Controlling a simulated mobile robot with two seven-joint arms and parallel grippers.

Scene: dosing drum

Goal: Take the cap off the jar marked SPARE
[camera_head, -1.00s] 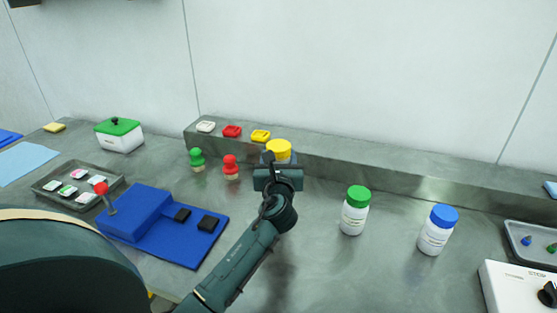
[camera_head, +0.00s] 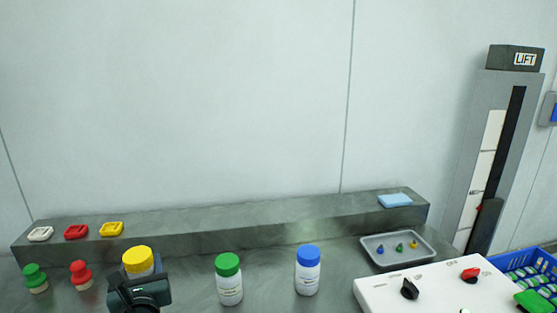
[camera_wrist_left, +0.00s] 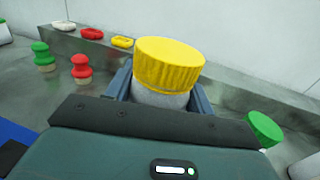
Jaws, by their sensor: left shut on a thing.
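A white jar with a yellow cap (camera_head: 138,260) stands on the counter at the lower left of the head view. In the left wrist view the yellow cap (camera_wrist_left: 169,64) sits on the jar, whose white body (camera_wrist_left: 160,98) is between my fingers. My left gripper (camera_head: 139,290) is shut on the jar body, below the cap. A green-capped jar (camera_head: 229,279) and a blue-capped jar (camera_head: 308,270) stand to the right, upright and capped. The labels are too small to read, so I cannot tell which jar is marked SPARE. My right gripper is not in view.
A green peg (camera_head: 35,279) and a red peg (camera_head: 81,275) stand left of my gripper. A ledge (camera_head: 220,236) runs behind, with white, red and yellow pieces. A tray (camera_head: 372,250) and a white panel with knobs (camera_head: 437,290) lie right, before a lift (camera_head: 490,160).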

